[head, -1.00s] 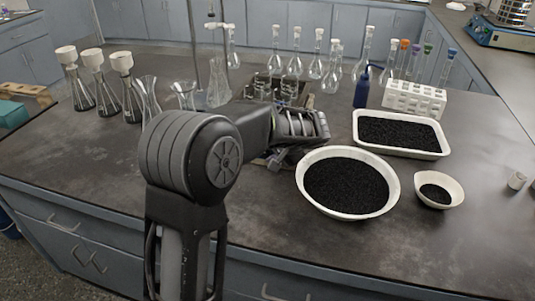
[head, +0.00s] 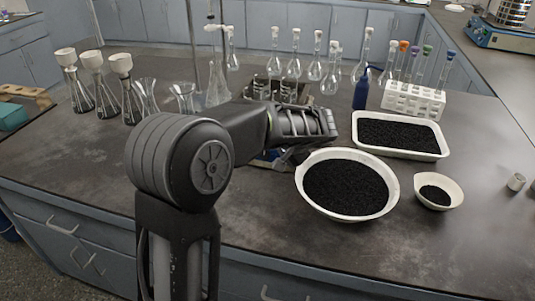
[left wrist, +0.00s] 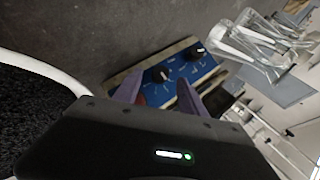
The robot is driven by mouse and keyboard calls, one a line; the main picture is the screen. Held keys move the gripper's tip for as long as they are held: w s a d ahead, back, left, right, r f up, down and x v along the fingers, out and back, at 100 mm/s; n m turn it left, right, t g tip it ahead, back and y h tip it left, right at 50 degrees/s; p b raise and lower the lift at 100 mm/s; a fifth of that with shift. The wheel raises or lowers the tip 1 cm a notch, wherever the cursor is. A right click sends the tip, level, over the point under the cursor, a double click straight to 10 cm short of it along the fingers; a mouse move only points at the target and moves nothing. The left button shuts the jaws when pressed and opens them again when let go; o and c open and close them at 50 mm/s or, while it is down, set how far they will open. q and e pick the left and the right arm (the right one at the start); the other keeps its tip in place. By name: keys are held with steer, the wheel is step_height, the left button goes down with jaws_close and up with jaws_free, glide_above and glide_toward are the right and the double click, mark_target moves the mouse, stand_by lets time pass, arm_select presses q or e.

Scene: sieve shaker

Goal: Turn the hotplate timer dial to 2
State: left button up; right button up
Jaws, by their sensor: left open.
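The hotplate shows in the left wrist view as a blue control panel (left wrist: 180,70) with two black dials. One dial (left wrist: 157,75) lies just beyond my fingertips, roughly between them; the other dial (left wrist: 195,50) is farther up and right. I cannot read the markings or tell which is the timer dial. My left gripper (left wrist: 158,93) is open, with its fingers apart on either side of the nearer dial in the picture; I cannot tell if they touch it. In the head view, my left gripper (head: 285,157) is at the hotplate's front, and my arm hides most of the hotplate. My right gripper is not in view.
A round white bowl (head: 301,185) of black grains stands close to the gripper's right. A white tray (head: 440,153), small bowl (head: 452,202) and tube rack (head: 413,110) stand farther right. Glass flasks (head: 217,85) stand behind and left. The bench front is clear.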

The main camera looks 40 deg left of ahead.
arm_select(q)
steer(key=v, duration=0.5)
steer(key=shift+s+f, duration=0.1)
stand_by(0.4)
